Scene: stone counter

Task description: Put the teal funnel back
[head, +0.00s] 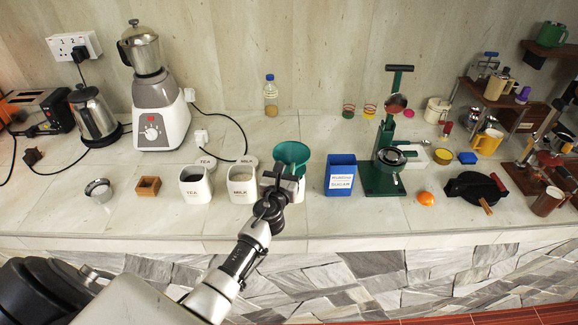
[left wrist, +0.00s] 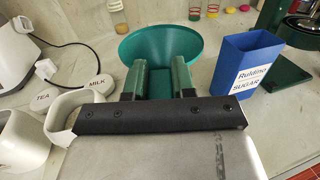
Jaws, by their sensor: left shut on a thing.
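The teal funnel (head: 292,152) is at the middle of the counter in the head view, wide mouth up. It also shows in the left wrist view (left wrist: 160,45), straight ahead of the fingers. My left gripper (head: 281,178) reaches in from the front and is shut on the funnel's lower part, with one finger on each side in the left wrist view (left wrist: 158,82). The funnel's lower end is hidden behind my gripper, so I cannot tell whether it touches the counter. My right gripper is not in view.
A white milk canister (head: 242,186) stands close left of my gripper, with a tea canister (head: 195,185) beyond it. A blue sugar box (head: 340,176) stands to the right. Round lids (head: 249,160) lie behind the canisters. A green stand (head: 384,160) is farther right.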

